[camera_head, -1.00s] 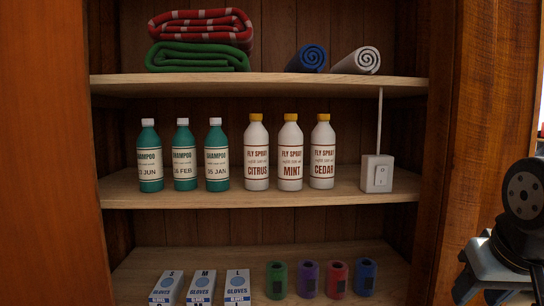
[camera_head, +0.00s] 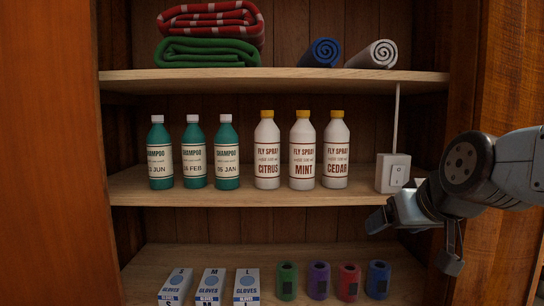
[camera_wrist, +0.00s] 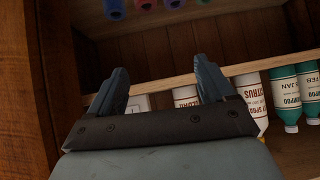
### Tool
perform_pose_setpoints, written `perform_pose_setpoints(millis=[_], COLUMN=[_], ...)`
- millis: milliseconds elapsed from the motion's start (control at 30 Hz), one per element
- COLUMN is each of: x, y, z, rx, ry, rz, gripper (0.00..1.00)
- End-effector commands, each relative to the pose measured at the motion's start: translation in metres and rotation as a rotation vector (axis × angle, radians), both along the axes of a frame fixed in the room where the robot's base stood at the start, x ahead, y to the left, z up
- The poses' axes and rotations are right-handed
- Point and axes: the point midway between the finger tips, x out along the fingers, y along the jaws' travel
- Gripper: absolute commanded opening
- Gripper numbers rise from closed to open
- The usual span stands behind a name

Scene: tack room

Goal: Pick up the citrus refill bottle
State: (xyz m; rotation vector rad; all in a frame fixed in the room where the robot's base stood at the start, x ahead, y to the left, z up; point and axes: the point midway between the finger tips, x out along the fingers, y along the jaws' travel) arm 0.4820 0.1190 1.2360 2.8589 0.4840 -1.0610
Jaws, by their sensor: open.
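The citrus refill bottle (camera_head: 267,152) is white with a yellow cap and reads "FLY SPRAY CITRUS". It stands upright on the middle shelf, leftmost of three fly spray bottles, beside the mint bottle (camera_head: 302,152). The cedar bottle (camera_head: 335,152) is to the right of mint. My gripper (camera_head: 414,242) is open and empty in front of the shelves' right side, lower than the bottles and apart from them. In the wrist view, which looks upside down, the citrus bottle (camera_wrist: 249,92) shows right of my gripper's fingers (camera_wrist: 161,72); a finger partly hides the row.
Green shampoo bottles (camera_head: 194,155) stand left of citrus. A white switch box (camera_head: 393,172) with a conduit is at the shelf's right. Folded blankets (camera_head: 208,50) and rolled cloths are above. Glove boxes (camera_head: 211,285) and coloured rolls (camera_head: 318,280) are below.

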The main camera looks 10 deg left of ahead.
Motion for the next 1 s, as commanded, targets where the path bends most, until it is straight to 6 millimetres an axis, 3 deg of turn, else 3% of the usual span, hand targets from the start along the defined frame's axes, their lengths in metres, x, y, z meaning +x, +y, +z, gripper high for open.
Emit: perform_pose_setpoints(millis=[33, 200, 500, 700, 1000], x=[0.014, 0.046, 0.061, 0.05, 0.041], y=[0.028, 0.107, 0.21, 0.247, 0.26], z=[0.013, 0.061, 0.117, 0.124, 0.118], rx=[0.025, 0.113, 0.201, 0.175, 0.118], ry=[-0.069, -0.305, -0.605, -0.681, -0.692], rz=[0.05, 0.134, 0.074, -0.048, -0.145], gripper=[0.82, 0.82, 0.82, 0.82, 0.82])
